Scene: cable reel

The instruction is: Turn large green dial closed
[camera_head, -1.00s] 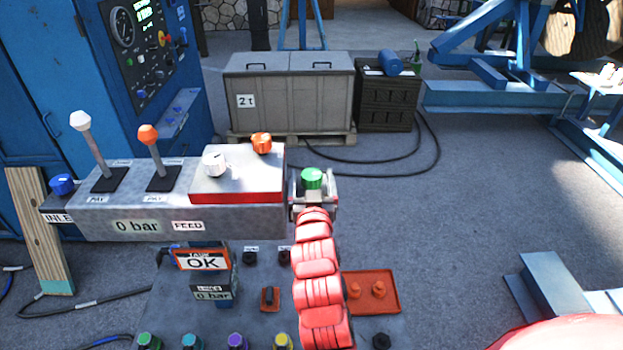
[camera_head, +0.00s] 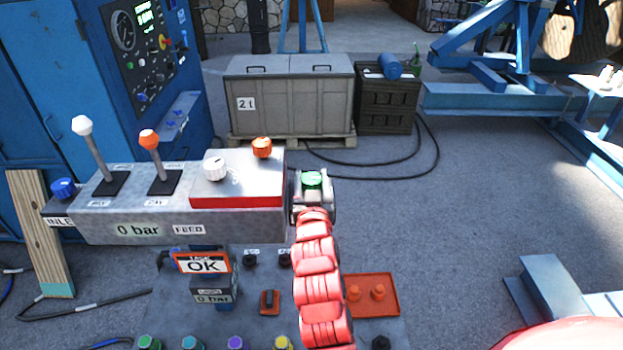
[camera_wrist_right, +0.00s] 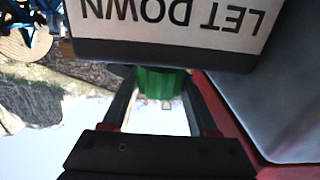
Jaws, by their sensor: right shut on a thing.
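The large green dial (camera_head: 312,180) sticks out at the right end of the grey control box (camera_head: 130,226). My right gripper (camera_head: 312,192) is shut on it, with a finger on each side. In the right wrist view the green dial (camera_wrist_right: 161,84) sits between the two dark fingers (camera_wrist_right: 163,105), just below a plate that reads "LET DOWN" upside down. My red right arm comes up from below and hides part of the panel. My left gripper is not in view.
A white knob (camera_head: 215,167) and an orange knob (camera_head: 261,147) stand on the box top, left of the dial. Two levers (camera_head: 150,140) stand further left. A lower panel with an "OK" sign (camera_head: 204,266) lies below. Open floor is to the right.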

